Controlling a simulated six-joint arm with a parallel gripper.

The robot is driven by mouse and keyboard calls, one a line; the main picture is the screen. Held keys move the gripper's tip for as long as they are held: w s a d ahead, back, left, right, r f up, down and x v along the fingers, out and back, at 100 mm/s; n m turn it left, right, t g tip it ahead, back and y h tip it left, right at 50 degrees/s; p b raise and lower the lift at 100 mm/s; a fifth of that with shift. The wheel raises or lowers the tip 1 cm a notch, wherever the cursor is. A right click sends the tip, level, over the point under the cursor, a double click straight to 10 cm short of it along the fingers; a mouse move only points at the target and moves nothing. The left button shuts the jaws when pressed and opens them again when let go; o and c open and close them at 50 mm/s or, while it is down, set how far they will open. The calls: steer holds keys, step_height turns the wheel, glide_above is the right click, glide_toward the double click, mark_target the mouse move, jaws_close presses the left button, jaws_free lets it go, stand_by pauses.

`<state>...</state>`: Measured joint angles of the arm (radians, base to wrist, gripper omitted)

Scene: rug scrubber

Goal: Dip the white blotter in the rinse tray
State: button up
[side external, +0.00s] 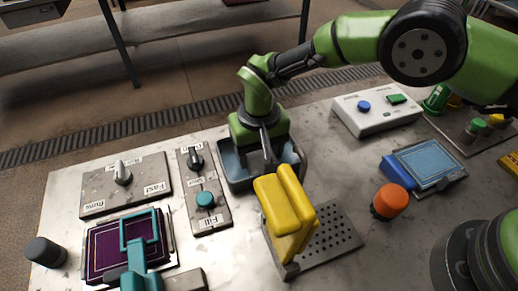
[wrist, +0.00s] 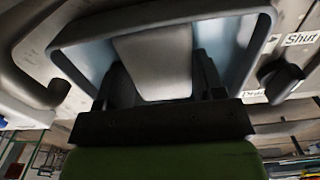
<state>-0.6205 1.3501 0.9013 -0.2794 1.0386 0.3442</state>
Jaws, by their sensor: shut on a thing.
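My gripper (side external: 268,152) points down into the blue-grey rinse tray (side external: 232,180) near the middle of the table. In the wrist view, my gripper (wrist: 160,88) is shut on the white blotter (wrist: 155,50), a pale block between its two dark fingers. The blotter is within the outline of the rinse tray (wrist: 255,40), whose light blue inner walls show around it. In the side view I cannot make out the blotter, and whether its underside touches the tray floor or any liquid is hidden.
An orange knob (side external: 389,201), blue pad (side external: 430,165) and white button box (side external: 375,115) are right. A purple rug piece (side external: 105,245) lies front left.

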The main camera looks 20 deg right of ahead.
steer(key=shift+r, duration=2.8)
steer(key=shift+r, duration=1.5)
